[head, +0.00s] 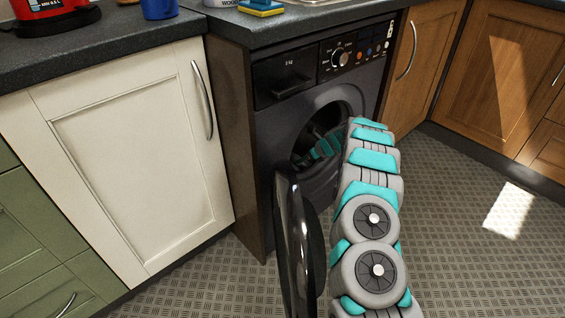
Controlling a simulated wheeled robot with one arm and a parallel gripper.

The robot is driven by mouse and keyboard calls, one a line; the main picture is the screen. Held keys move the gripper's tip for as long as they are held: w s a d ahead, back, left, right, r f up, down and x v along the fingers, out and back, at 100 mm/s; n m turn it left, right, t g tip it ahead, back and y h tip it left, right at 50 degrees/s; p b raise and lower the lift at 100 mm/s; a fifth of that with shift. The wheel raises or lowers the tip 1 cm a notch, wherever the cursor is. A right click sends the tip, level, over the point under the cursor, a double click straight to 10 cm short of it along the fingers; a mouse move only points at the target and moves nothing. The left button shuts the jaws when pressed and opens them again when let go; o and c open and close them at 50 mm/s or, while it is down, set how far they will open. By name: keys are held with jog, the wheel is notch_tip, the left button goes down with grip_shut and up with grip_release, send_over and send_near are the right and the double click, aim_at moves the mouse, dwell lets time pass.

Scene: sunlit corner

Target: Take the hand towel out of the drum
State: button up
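The dark washing machine (262,122) stands under the counter with its round door (291,245) swung open toward me, to the left of my arm. The drum opening (300,150) is dark inside. My grey and teal arm reaches up to the machine, and its far part goes into the drum. My gripper is not discernible; it seems to be inside the dark drum. I cannot see the hand towel, and I cannot tell whether my gripper touches it.
A cream cabinet (140,160) is left of the machine, wooden cabinets (425,55) right. The counter (110,42) above holds a red appliance (50,18), a blue cup (158,9) and sponges (261,8). The patterned floor (470,170) is clear to the right.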

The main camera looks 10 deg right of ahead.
jog(key=b+x, duration=0.1)
jog(key=x, duration=0.6)
jog(key=shift+a, duration=0.1)
jog(key=shift+x, duration=1.3)
jog(key=shift+f, duration=0.1)
jog(key=shift+w+a+f, duration=0.15)
jog(key=shift+w+f, duration=0.05)
jog(key=shift+f, duration=0.05)
jog(key=shift+c, duration=0.5)
jog(key=shift+c, duration=0.3)
grip_shut()
